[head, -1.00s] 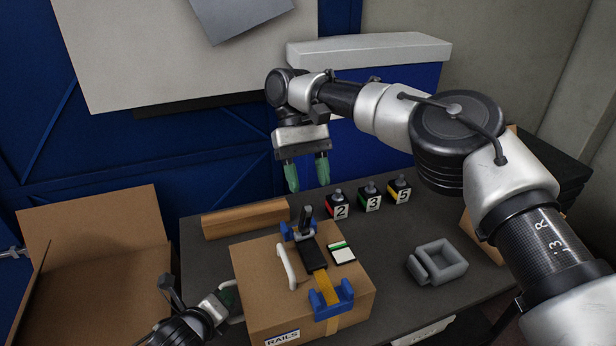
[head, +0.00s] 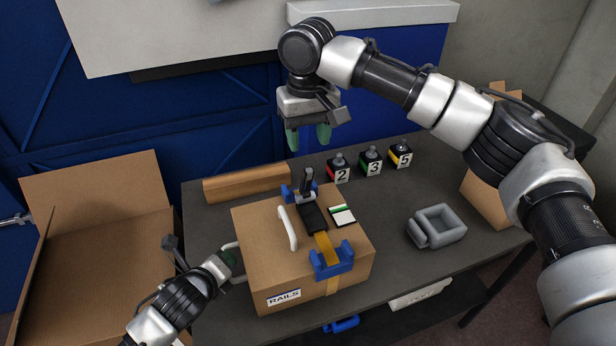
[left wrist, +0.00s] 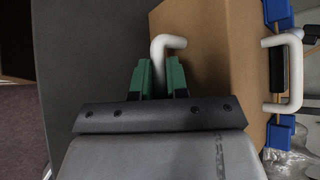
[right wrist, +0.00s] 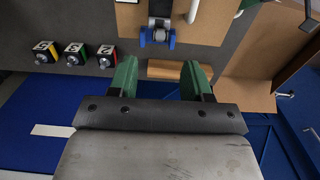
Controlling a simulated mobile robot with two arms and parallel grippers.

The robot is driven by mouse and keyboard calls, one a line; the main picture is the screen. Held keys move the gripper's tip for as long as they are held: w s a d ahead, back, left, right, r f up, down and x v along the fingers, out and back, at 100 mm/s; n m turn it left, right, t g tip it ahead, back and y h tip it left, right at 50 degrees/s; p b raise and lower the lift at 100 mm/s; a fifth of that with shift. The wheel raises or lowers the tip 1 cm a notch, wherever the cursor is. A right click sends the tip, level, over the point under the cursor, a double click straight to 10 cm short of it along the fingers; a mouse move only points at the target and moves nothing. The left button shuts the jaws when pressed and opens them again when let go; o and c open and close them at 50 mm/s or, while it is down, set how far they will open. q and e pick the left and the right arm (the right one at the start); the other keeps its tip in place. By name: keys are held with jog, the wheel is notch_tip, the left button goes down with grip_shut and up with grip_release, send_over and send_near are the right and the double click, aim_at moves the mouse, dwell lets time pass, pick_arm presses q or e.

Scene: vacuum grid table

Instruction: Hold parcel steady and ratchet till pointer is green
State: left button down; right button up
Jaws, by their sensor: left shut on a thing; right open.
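The cardboard parcel (head: 262,235), labelled RAILS, sits on the dark table. A yellow strap (head: 323,243) with a black ratchet (head: 311,212) and its upright handle lies across its top between blue corner pieces (head: 332,262). A small white card with a green strip (head: 342,215), perhaps the gauge, lies beside the ratchet; no pointer can be made out. My left gripper (left wrist: 160,78) is shut on the white side handle (left wrist: 170,43) at the parcel's left. My right gripper (head: 308,137) is open and empty, above and behind the parcel, with fingers down.
Weights numbered 2 (head: 339,168), 3 (head: 370,161) and 5 (head: 400,153) stand at the back. A cardboard bar (head: 246,183) lies behind the parcel. An open carton (head: 95,250) stands left of the table.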

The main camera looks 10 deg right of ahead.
aim_at(308, 168)
notch_tip(308, 168, down, 11)
jog(key=shift+r, duration=0.2)
grip_shut()
dwell(0.3)
